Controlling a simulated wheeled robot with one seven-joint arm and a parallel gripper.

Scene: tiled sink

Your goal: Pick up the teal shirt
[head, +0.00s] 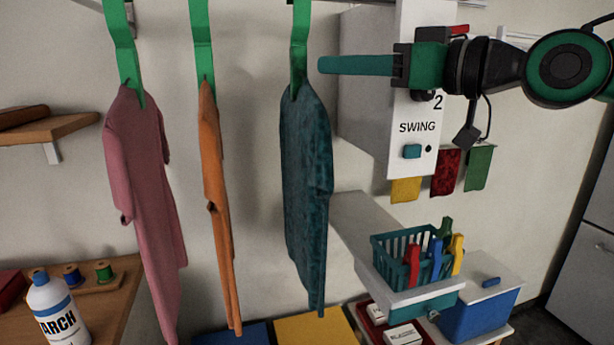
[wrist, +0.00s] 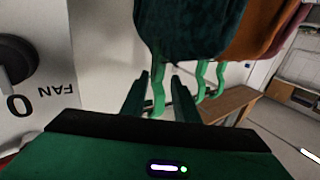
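The teal shirt (head: 306,190) hangs from a green hanger (head: 299,45) in the head view, right of an orange shirt (head: 217,200) and a pink shirt (head: 147,200). My gripper (head: 322,65) reaches in from the right at hanger height, just above the teal shirt's shoulders, its tips close to the hanger's right side. In the wrist view, upside down, the teal shirt (wrist: 188,25) fills the top. My gripper (wrist: 162,85) is open there, with the green hanger (wrist: 158,85) seen between its two fingers. I cannot tell whether the hanger is inside the grip or just beyond it.
A white panel box (head: 412,100) marked SWING stands behind my gripper. Below are a teal basket (head: 380,262) with coloured pegs and a blue bin (head: 475,315). A starch bottle (head: 55,310) stands on a wooden table at the left.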

